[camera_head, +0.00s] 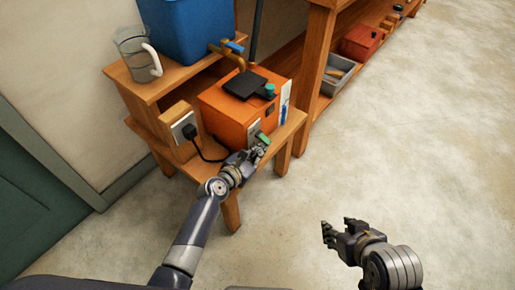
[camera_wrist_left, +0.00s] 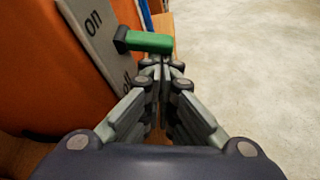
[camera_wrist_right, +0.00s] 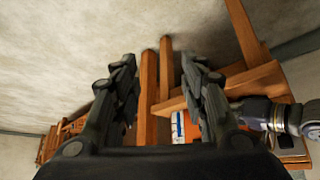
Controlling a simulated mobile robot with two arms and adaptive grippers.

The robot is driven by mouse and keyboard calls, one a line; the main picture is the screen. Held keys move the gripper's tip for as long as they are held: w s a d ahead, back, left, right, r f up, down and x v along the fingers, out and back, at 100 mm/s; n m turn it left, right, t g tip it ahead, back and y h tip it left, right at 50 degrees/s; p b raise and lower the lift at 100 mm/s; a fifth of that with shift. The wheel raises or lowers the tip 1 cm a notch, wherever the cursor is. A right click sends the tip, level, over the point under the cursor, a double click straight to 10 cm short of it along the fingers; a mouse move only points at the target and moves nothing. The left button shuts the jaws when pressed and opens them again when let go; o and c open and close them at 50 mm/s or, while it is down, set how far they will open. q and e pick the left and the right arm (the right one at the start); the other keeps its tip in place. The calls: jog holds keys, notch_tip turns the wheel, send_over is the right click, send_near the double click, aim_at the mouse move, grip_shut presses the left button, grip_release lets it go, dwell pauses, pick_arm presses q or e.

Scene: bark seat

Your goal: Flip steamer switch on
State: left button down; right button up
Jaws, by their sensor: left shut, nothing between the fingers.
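The steamer is an orange box (camera_head: 222,118) on a low wooden stand. Its switch is a green lever (camera_head: 262,138) on a grey plate at the front right corner. In the left wrist view the green lever (camera_wrist_left: 150,42) sticks out to the right from a black base. The plate (camera_wrist_left: 98,48) reads "on" at the far end, with a partly hidden word nearer me. My left gripper (camera_wrist_left: 161,62) is shut and empty, its fingertips right at the near side of the lever; contact is unclear. My right gripper (camera_head: 336,232) is open and empty over the floor.
A black plug and cable (camera_head: 190,132) sit left of the steamer. A glass jug (camera_head: 138,55) and blue tank (camera_head: 186,28) stand on the shelf behind. A grey tray (camera_head: 336,76) lies on the right shelf. The floor (camera_head: 420,150) at right is clear.

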pick_arm(q)
jog(key=shift+s+d+r+n+p, duration=0.15)
jog(key=shift+d+r+n+p, duration=0.1)
jog(key=shift+r+n+p, duration=0.45)
jog(key=shift+s+d+n+g+h+p, duration=0.15)
jog(key=shift+n+g+h+p, duration=0.3)
jog(key=shift+p, duration=0.45)
pick_arm(e)
jog(key=s+d+g, duration=0.2)
jog(key=s+g, duration=0.1)
jog(key=s, duration=0.3)
pick_arm(q)
jog(key=shift+s+d+r+n+g+h+p, duration=0.15)
jog(key=shift+n+h+p, duration=0.1)
jog(key=shift+n+p, duration=0.2)
jog(key=shift+w+r+n+g+h+p, duration=0.1)
jog(key=shift+n+h+p, duration=0.15)
jog(key=shift+p, duration=0.25)
pick_arm(e)
jog(key=s+x, duration=0.1)
jog(key=x, duration=0.6)
jog(key=shift+f+g+h, duration=0.4)
jog(key=shift+f, duration=0.2)
pick_arm(q)
jog(key=shift+s, duration=0.1)
pick_arm(e)
jog(key=shift+d, duration=0.1)
